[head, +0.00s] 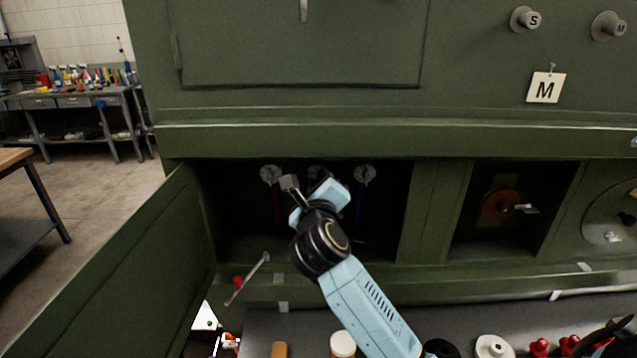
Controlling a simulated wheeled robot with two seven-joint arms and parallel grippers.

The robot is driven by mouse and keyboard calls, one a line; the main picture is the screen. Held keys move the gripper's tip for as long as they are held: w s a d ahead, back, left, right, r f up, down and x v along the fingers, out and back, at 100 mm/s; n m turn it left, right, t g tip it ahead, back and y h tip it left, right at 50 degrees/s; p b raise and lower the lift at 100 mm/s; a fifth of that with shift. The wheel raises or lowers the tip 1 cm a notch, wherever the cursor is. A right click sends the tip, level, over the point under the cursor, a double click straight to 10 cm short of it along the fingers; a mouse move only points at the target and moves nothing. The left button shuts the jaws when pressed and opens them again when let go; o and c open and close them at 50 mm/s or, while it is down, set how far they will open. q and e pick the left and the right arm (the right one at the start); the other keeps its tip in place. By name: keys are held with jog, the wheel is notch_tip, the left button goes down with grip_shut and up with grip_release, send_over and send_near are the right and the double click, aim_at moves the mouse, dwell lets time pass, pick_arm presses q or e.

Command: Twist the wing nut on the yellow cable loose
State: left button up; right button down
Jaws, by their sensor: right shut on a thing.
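My right gripper (318,188) reaches into the open dark compartment of the green panel. It is shut on the middle wing nut (316,172), which is mostly hidden behind it. A grey wing nut (270,175) sits to its left, above a red cable (277,207). Another grey wing nut (365,175) sits to its right, above a blue cable (358,208). The yellow cable does not show; the gripper and wrist cover the space under the middle nut. My left gripper is not in view.
An open green door (125,270) hangs at the compartment's left. A thin metal rod (249,278) stands out at the lower edge. A second recess (512,208) holds an orange-brown disc. A dark ledge below carries small parts, including a white-capped jar (343,344).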

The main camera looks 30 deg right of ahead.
jog(key=c, duration=1.4)
grip_release()
jog(key=shift+c, duration=0.2)
jog(key=b+v, duration=0.2)
jog(key=v, duration=1.1)
jog(key=shift+s+b, duration=0.25)
jog(key=shift+b, duration=0.05)
